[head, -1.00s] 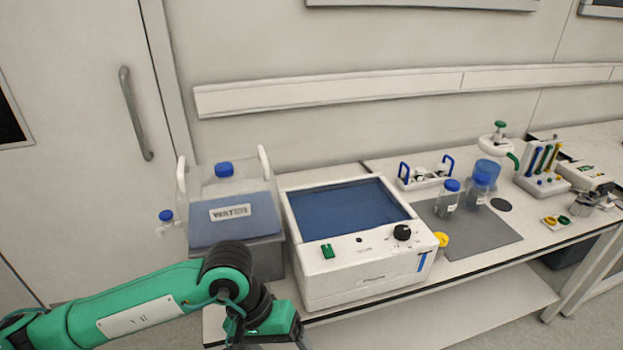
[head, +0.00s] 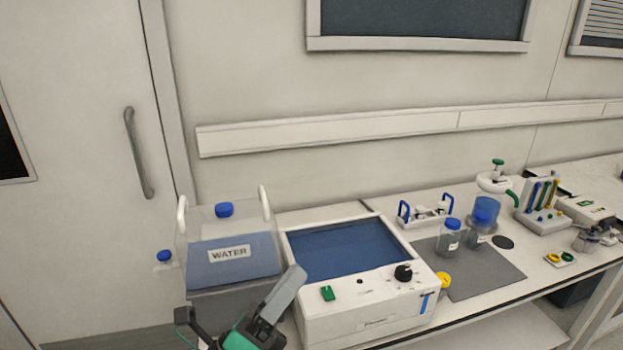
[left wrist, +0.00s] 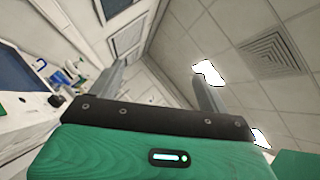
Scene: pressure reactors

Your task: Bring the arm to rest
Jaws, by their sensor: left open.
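My left gripper (head: 238,308) is at the bottom of the head view, in front of the water tank and the white box-shaped device. Its grey fingers point upward. In the left wrist view the two fingers of the left gripper (left wrist: 158,88) stand wide apart with nothing between them, and the ceiling and wall show beyond. My right gripper is in neither view.
A clear tank (head: 230,252) labelled WATER stands at left. A white device (head: 365,318) with a blue top is beside it. A tube rack (head: 541,215) stands farther right.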

